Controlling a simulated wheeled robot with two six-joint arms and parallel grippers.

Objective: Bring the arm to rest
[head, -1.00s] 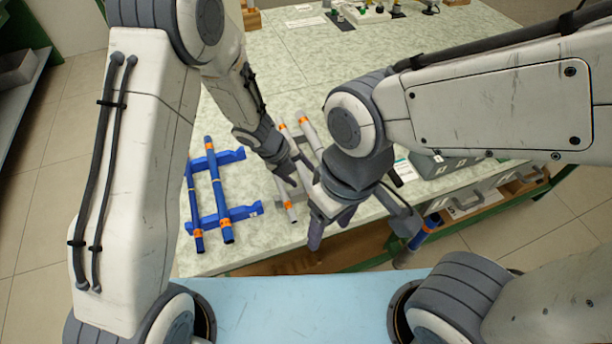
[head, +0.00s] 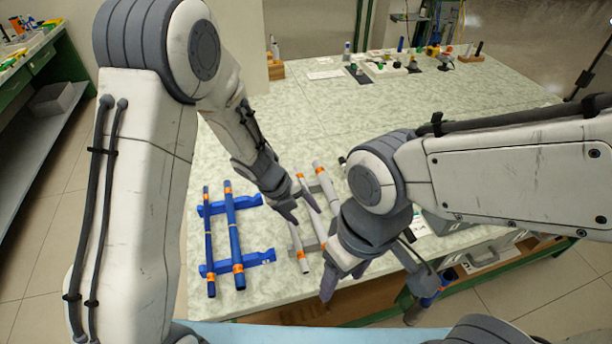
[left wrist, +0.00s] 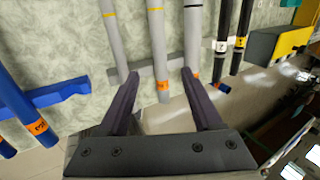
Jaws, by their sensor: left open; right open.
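My left gripper (head: 286,212) is open above the grey rods. In the left wrist view, its fingers (left wrist: 160,76) stand apart, with the banded end of a grey rod (left wrist: 158,50) visible between them; I cannot tell the height gap. Other grey rods (left wrist: 113,35) (left wrist: 193,40) lie on either side, across a grey rack (left wrist: 140,72). Grey rods with orange bands also show in the head view (head: 296,240), partly hidden by my arms. My right gripper (head: 371,300) is open, lower and nearer the table's front edge. No rod shows held in either gripper.
Two blue rods (head: 209,240) (head: 234,225) lie on a blue rack (head: 258,258) at the left of the table (head: 300,120). Another blue rod (head: 441,284) shows beside my right gripper. Small fixtures (head: 395,65) stand at the back. The table's middle is clear.

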